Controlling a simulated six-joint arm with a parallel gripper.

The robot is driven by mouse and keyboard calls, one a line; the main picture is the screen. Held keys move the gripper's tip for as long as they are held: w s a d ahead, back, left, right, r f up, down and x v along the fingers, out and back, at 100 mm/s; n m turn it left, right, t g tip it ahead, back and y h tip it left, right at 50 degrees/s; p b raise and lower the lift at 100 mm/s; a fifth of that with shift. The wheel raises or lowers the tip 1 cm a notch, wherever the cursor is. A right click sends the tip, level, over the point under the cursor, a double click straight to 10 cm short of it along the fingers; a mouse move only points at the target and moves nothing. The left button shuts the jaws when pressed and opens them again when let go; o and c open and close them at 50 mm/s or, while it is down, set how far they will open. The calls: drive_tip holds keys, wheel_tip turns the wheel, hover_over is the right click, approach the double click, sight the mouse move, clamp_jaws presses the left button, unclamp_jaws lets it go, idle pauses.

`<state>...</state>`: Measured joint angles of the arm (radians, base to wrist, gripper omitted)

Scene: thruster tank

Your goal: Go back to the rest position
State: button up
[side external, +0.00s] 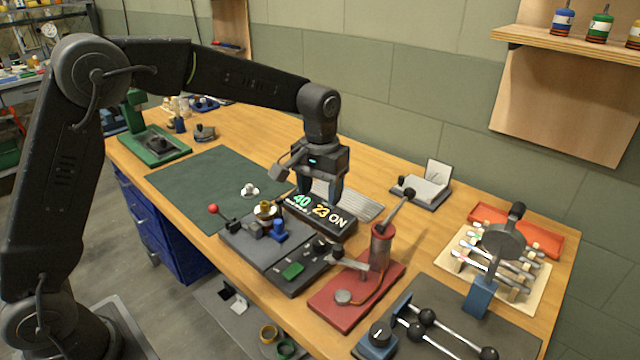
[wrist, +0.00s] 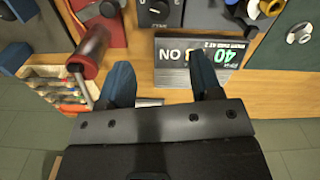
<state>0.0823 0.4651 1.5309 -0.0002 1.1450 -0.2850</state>
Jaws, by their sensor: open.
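My gripper (side external: 325,196) hangs from my black arm above the back of the workbench, pointing down, just behind the black display box (side external: 318,214) that reads 40, 23 and ON. In the wrist view my gripper (wrist: 164,84) shows two dark blue fingers spread apart with nothing between them. The display box (wrist: 180,74) lies beyond the fingers in that view, partly covered by the right finger. I cannot tell whether a finger touches it.
A red pump stand (side external: 380,245) is right of the display. A grey fixture plate (side external: 262,240) with a brass part (side external: 265,209) is in front. An orange tray (side external: 520,230) and lever rack lie right. The green mat (side external: 205,185) is mostly clear. A wooden shelf (side external: 570,45) juts from the wall.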

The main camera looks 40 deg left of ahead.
drive_tip(key=shift+r, duration=0.6)
drive_tip(key=s+a+r+m+t, duration=0.1)
drive_tip(key=s+r, duration=0.3)
drive_tip(key=s, duration=0.3)
drive_tip(key=s+a+r+t, duration=0.2)
drive_tip(key=s+r, duration=0.3)
drive_tip(key=s, duration=0.1)
drive_tip(key=s+f+m+t, duration=0.1)
drive_tip(key=s+f+t, duration=0.1)
drive_tip(key=s, duration=1.1)
drive_tip(key=shift+s+a+f+t, duration=0.15)
drive_tip(key=shift+a+f+t, duration=0.15)
drive_tip(key=shift+a, duration=0.1)
